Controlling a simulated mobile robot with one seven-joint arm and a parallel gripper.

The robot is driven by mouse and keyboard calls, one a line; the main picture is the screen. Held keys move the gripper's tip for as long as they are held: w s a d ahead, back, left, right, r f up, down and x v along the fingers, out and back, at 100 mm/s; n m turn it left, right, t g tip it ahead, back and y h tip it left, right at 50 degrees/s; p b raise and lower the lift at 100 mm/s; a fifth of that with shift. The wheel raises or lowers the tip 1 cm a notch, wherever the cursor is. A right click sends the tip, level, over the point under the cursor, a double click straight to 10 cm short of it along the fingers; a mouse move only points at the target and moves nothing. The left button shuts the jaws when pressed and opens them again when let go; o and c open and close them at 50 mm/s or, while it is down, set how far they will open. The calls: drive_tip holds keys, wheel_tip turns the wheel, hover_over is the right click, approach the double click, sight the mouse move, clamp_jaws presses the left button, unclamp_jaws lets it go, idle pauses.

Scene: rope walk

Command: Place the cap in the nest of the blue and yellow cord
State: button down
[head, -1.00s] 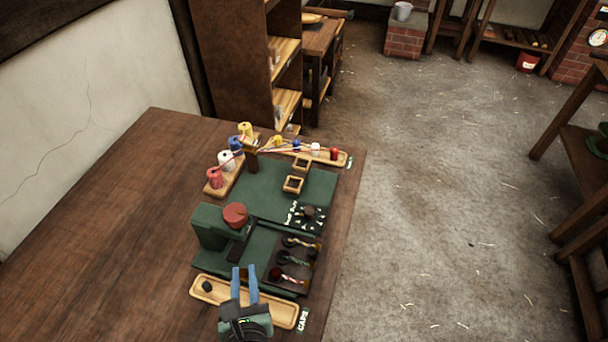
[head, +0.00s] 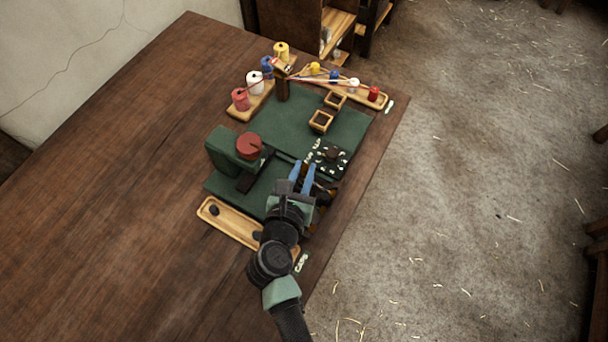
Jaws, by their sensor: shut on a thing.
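My gripper (head: 302,171) has two blue fingers and is over the dark tray (head: 329,188) of cord nests at the right of the green bench. The fingers are shut on a cap, which is too small and dark to make out between them. My gripper and wrist cover most of the cord tray, so I cannot tell which nest holds the blue and yellow cord. Another dark cap (head: 213,210) lies at the left end of the long wooden cap tray (head: 232,227). A second dark shape (head: 257,236) shows in that tray beside my arm.
A green post with a red-brown round top (head: 249,146) stands left of my gripper. A black plate with white marks (head: 330,158) lies just beyond it. The table's left side is bare.

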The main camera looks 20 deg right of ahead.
sight(304, 179)
drive_tip(key=shift+f, duration=1.1)
drive_tip(key=shift+f+b, duration=0.6)
drive_tip(key=shift+f, duration=0.05)
drive_tip(key=c, duration=0.8)
unclamp_jaws()
drive_tip(key=shift+o, duration=0.2)
drive_tip(key=shift+r, duration=0.1)
